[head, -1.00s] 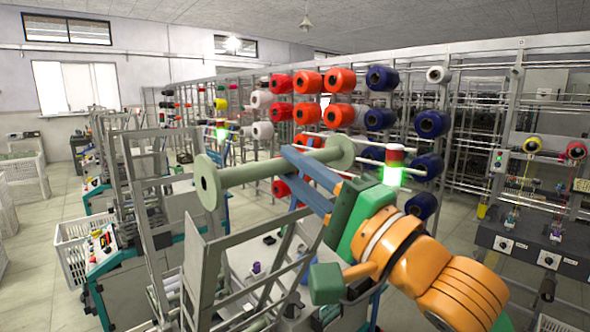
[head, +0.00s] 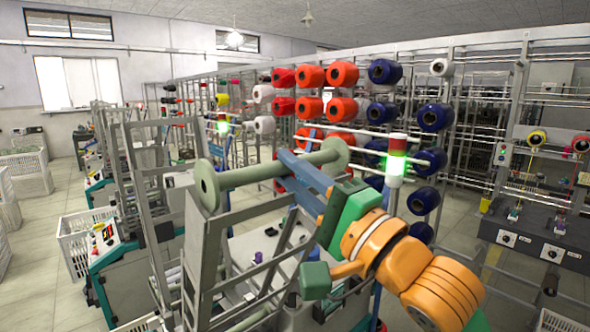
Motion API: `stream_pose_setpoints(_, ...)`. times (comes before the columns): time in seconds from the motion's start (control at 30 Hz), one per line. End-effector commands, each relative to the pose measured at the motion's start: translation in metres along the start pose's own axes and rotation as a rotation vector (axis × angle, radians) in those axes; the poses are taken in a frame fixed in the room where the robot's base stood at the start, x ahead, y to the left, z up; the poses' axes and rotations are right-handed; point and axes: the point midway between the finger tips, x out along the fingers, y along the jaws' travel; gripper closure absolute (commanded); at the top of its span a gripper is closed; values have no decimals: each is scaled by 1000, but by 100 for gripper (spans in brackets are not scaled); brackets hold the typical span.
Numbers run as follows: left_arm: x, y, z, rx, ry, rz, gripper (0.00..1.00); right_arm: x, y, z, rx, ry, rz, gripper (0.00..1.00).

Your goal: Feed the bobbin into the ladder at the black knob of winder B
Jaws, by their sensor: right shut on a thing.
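My right gripper (head: 303,172) is shut on the shaft of a pale green bobbin (head: 248,177), with a blue finger across the shaft. The bobbin lies roughly level in the head view, with a round flange at each end. Its left flange appears over the top of the grey metal ladder frame (head: 195,262); I cannot tell whether they touch. The ladder has two slanted rails and belongs to a winder (head: 130,275) with a teal and grey body. The black knob cannot be made out. My left gripper is not in view.
A tall rack with red, blue and white yarn cones (head: 342,75) stands behind. A signal lamp (head: 396,160) glows green just right of the bobbin. White crates (head: 75,243) stand at the left, and a grey control bench (head: 525,240) at the right.

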Motion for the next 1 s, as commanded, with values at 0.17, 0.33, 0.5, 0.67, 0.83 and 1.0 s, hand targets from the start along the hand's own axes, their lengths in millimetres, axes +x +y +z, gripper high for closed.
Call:
stream_pose_setpoints(0.17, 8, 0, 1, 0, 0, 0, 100, 1, 12, 0, 1, -1, -1, 100)
stream_pose_setpoints(0.33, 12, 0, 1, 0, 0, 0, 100, 2, 20, 0, 1, 0, -1, 100)
stream_pose_setpoints(0.5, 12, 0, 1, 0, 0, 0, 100, 2, 21, 0, -1, 0, -1, 100)
stream_pose_setpoints(0.67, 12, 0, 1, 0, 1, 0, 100, 2, 21, 0, -1, 0, -1, 100)
stream_pose_setpoints(0.83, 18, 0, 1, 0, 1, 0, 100, 3, 29, 0, 1, -1, 0, 100)
stream_pose_setpoints(1.0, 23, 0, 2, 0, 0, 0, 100, 4, 40, 0, 1, -1, -1, 100)
